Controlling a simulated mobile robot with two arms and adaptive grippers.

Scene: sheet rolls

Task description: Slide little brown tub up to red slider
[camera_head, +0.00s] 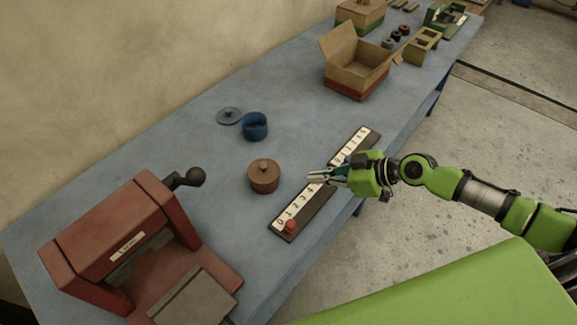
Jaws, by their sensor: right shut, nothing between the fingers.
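The little brown tub (263,178) stands upright on the blue table, with its knobbed lid on. The red slider (290,226) sits at the near end of a numbered scale strip (287,213), by the low numbers, in front of the tub and a little to its right. My right gripper (311,174) comes in from the right, shut and empty. Its fingertips are over the middle of the strip and hide some of the numbers. They are to the right of the tub and apart from it. My left gripper is not in view.
A red machine with a crank (122,240) stands at the near left. An open cardboard box (355,75) stands farther back. Bare blue table (200,150) lies left of the tub.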

